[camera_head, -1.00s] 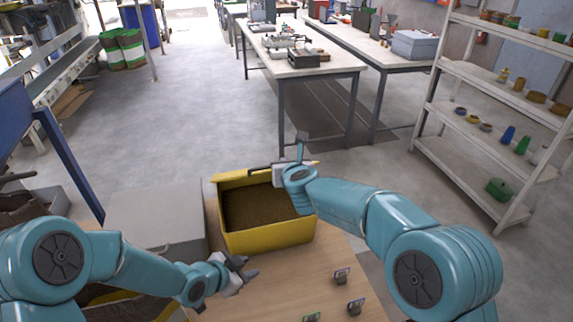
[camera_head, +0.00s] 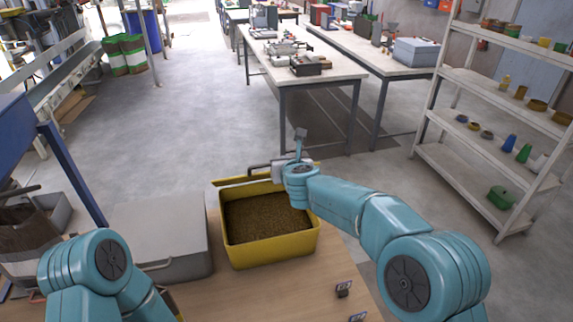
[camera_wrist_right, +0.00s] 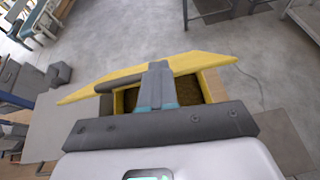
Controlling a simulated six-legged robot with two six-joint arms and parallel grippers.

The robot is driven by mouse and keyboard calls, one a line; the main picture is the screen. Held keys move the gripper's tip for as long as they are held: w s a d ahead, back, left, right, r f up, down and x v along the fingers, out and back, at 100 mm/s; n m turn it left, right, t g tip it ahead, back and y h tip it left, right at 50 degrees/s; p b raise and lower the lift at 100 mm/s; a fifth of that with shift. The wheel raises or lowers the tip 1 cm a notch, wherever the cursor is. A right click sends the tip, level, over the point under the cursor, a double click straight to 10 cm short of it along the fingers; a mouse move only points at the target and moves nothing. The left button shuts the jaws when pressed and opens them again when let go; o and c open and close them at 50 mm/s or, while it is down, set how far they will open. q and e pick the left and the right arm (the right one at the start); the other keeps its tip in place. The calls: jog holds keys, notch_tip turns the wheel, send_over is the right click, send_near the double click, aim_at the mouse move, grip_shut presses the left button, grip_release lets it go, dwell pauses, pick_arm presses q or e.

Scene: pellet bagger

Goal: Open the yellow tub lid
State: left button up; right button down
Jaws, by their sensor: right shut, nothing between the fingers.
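The yellow tub (camera_head: 275,252) stands open-topped on the wooden table, filled with brown pellets. Its yellow lid (camera_head: 235,180) shows nearly edge-on as a thin strip at the tub's far rim, raised off the opening. In the right wrist view the lid (camera_wrist_right: 95,92) is a tilted yellow panel with a dark bar handle (camera_wrist_right: 125,78). My right gripper (camera_wrist_right: 157,70) is shut and empty, its fingers in front of the lid, just right of the handle. Whether they touch the lid I cannot tell. My left gripper is out of view; only its bent arm shows at lower left.
A grey lidded box (camera_head: 160,240) stands just left of the tub. Small tagged items (camera_head: 343,288) lie on the table's front right. Bare tabletop lies in front of the tub. Shelves (camera_head: 490,160) and workbenches (camera_head: 300,75) stand beyond, across open floor.

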jog(key=shift+s+f, duration=0.15)
jog(key=shift+f, duration=0.1)
jog(key=b+v, duration=0.5)
jog(key=v, duration=1.1)
jog(key=shift+s+r, duration=0.2)
jog(key=shift+r, duration=0.05)
